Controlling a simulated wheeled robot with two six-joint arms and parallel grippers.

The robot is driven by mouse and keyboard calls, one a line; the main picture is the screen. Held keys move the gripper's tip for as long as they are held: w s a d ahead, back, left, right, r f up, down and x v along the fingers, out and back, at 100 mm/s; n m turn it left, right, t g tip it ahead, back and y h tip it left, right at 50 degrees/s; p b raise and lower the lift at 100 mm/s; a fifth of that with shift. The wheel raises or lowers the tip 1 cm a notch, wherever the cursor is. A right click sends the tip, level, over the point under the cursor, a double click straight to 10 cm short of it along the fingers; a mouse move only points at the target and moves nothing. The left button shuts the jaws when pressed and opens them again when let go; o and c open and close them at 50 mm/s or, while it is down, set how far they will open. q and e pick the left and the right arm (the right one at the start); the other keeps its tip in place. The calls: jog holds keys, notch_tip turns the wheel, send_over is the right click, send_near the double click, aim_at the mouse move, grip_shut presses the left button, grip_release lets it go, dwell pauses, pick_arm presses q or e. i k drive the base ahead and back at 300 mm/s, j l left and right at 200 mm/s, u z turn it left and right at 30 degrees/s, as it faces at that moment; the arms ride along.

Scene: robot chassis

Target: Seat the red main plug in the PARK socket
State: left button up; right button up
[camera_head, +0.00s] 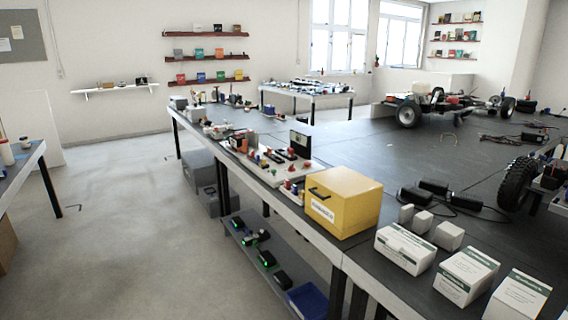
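Neither of my grippers shows in the head view. A pale board (268,176) on the long bench carries several small red, yellow and black parts, too small to tell apart. I cannot tell whether any of these is the red main plug. No PARK socket can be made out.
A yellow box (350,200) stands at the bench corner. White and green cartons (404,248) and small white blocks (448,235) sit in front. Black modules with cables (416,196) lie nearby. A lower shelf (240,238) holds dark devices. The grey floor (120,240) at left is clear.

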aim_at(301, 141)
jog(key=i+j, duration=0.55)
jog(key=i+j+z, duration=0.1)
jog(key=i+j, duration=0.45)
jog(key=j, duration=0.15)
jog(key=i+j, duration=0.55)
jog(key=i+j+z, duration=0.1)
jog(key=i+j, duration=0.4)
jog(key=j, duration=0.25)
